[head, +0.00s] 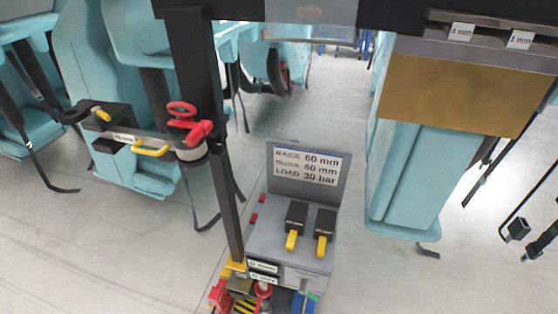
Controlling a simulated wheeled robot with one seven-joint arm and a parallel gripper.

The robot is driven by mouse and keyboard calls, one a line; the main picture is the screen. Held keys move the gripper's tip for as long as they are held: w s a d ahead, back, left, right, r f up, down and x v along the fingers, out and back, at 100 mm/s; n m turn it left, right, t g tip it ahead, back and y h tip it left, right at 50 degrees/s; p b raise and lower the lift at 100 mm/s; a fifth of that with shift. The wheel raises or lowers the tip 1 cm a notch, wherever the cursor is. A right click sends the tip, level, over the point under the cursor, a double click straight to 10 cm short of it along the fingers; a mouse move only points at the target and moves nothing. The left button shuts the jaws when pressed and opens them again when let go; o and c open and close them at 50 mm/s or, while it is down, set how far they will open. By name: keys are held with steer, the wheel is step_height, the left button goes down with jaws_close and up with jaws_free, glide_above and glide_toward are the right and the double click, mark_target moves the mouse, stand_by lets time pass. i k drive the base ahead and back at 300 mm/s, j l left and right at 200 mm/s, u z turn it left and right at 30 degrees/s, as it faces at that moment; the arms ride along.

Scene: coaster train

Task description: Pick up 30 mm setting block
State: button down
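No block in the head view carries a label I can read as 30 mm. Two black blocks with yellow tabs, a left one (296,216) and a right one (325,223), stand side by side on a grey stand (262,232). I cannot tell whether either is the 30 mm setting block. A sign (307,172) at the back of the stand appears to read raise 60 mm, block 60 mm, load 20 bar; its first digits are not fully clear. My gripper is not in view.
A dark post (207,110) rises left of the stand, with a red-handled fitting (187,125) and a bracket with yellow handles. Teal seats (425,175) with hanging straps flank both sides. A shelf at upper right bears 4 mm and 2 mm labels. Grey floor (335,90) is clear behind.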

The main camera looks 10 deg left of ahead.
mark_target(243, 274)
steer(key=i+j, duration=0.1)
steer(key=j, duration=1.65)
steer(key=i+j, duration=0.15)
steer(key=j, duration=0.7)
steer(key=z, duration=0.05)
